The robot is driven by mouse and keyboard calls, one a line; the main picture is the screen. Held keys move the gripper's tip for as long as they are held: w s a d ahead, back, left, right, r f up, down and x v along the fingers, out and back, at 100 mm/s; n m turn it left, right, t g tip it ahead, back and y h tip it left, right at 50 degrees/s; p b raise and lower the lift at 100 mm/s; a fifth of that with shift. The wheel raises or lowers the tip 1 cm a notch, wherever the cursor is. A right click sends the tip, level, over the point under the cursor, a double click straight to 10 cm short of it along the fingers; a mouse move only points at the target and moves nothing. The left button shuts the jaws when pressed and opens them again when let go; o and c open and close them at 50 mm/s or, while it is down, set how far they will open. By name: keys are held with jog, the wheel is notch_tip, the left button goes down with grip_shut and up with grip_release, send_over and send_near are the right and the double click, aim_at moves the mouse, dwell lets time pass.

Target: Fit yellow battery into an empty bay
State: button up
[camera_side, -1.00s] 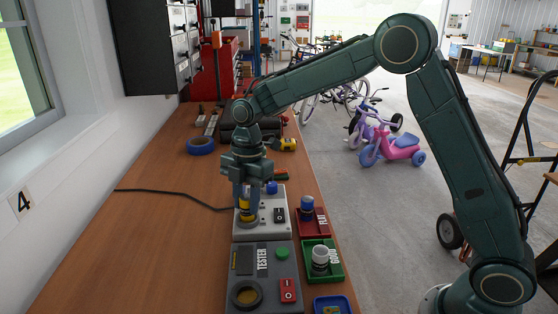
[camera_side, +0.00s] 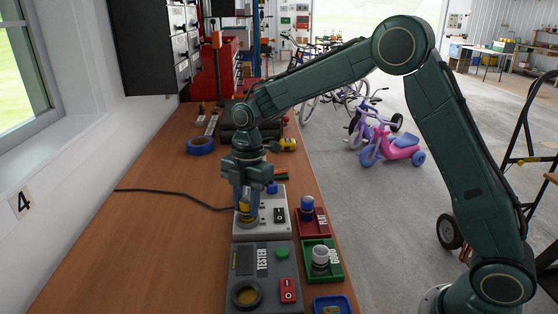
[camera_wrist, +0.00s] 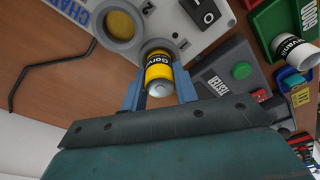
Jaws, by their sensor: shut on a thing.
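The yellow battery (camera_side: 245,214) is upright between the fingers of my gripper (camera_side: 247,203), at the near left of the pale charger (camera_side: 268,232). In the wrist view the battery (camera_wrist: 158,70) is gripped between both blue-grey fingertips (camera_wrist: 158,88). Its far end meets a grey bay ring (camera_wrist: 154,46) of the charger (camera_wrist: 177,20); how deep it sits is hidden. Beside it, another round bay (camera_wrist: 120,24) is empty with a yellowish floor. A blue battery top (camera_side: 271,187) shows at the charger's far side.
The dark tester (camera_side: 265,262) stands in front of the charger. A red tray (camera_side: 320,229) with a blue battery and a green tray (camera_side: 334,270) with a white battery sit to the right. Blue tape (camera_side: 201,145) lies behind; the bench's left side is mostly clear, crossed by a black cable (camera_side: 170,192).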

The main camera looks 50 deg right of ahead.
jog(key=shift+f, duration=0.2)
jog(key=o, duration=0.8)
jog(key=shift+r, duration=0.15)
jog(key=shift+w+d+r, duration=0.1)
jog(key=shift+d+r, duration=0.1)
jog(key=shift+r, duration=1.5)
jog(key=shift+s+d+r, duration=0.1)
jog(key=shift+d+r, duration=0.15)
jog(key=shift+r, duration=1.4)
jog(key=shift+w+d+r, duration=0.1)
jog(key=shift+d+r, duration=0.1)
jog(key=shift+r, duration=1.75)
jog(key=shift+r, duration=0.1)
